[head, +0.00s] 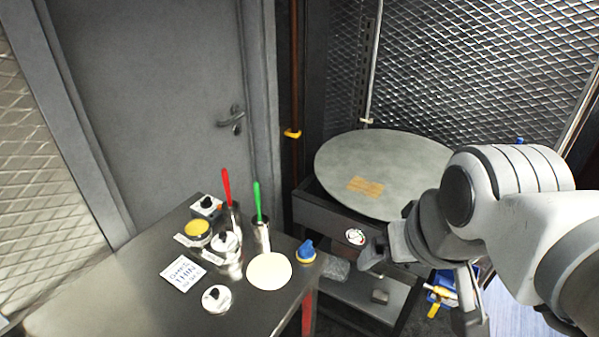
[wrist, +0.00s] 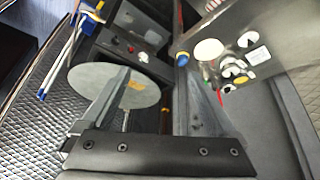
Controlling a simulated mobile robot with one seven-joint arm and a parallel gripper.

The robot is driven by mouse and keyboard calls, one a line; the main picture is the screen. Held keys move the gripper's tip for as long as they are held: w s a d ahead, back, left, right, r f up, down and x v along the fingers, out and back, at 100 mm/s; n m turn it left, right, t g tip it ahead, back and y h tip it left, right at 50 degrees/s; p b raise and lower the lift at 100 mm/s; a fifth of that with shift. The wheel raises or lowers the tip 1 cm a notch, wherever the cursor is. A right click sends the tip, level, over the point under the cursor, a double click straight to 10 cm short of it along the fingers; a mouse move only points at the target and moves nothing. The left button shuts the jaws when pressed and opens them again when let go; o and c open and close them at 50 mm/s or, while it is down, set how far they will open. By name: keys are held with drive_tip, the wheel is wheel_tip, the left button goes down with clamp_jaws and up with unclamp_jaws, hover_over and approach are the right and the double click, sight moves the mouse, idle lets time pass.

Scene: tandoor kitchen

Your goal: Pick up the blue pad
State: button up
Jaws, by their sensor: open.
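The blue pad (head: 306,251) is a small blue piece with a yellow lower edge. It rests at the right end of the steel table (head: 130,285) in the head view, beside a pale round disc (head: 269,271). In the wrist view, a small blue patch that appears to be the pad (wrist: 182,55) shows by the right fingertip and is partly hidden. My gripper (head: 418,288) is open and empty, with its fingers spread, to the right of the pad and apart from it in the head view.
A large round grey lid (head: 370,150) covers the unit at the back right. A green-handled tool (head: 257,200), a red-handled tool (head: 227,187), lidded pots and a printed card (head: 183,273) crowd the table.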

drive_tip(key=w+a+r+n+g+h, duration=0.1)
drive_tip(key=w+n, duration=0.1)
drive_tip(key=w, duration=0.4)
drive_tip(key=n+g+y+p, duration=0.1)
drive_tip(key=n+g+p, duration=0.1)
drive_tip(key=n+g, duration=0.5)
hover_over(306, 244)
wheel_tip(306, 244, down, 12)
drive_tip(key=n+t, duration=0.2)
drive_tip(key=f, duration=1.1)
drive_tip(key=shift+a+f, duration=0.35)
drive_tip(key=shift+f, duration=0.05)
drive_tip(key=shift+d+f+p, duration=0.15)
drive_tip(key=shift+f+p, duration=0.1)
drive_tip(key=shift+f, duration=1.1)
drive_tip(key=shift+d+f+p, duration=0.15)
drive_tip(key=shift+f+p, duration=0.1)
drive_tip(key=shift+f, duration=1.1)
clamp_jaws()
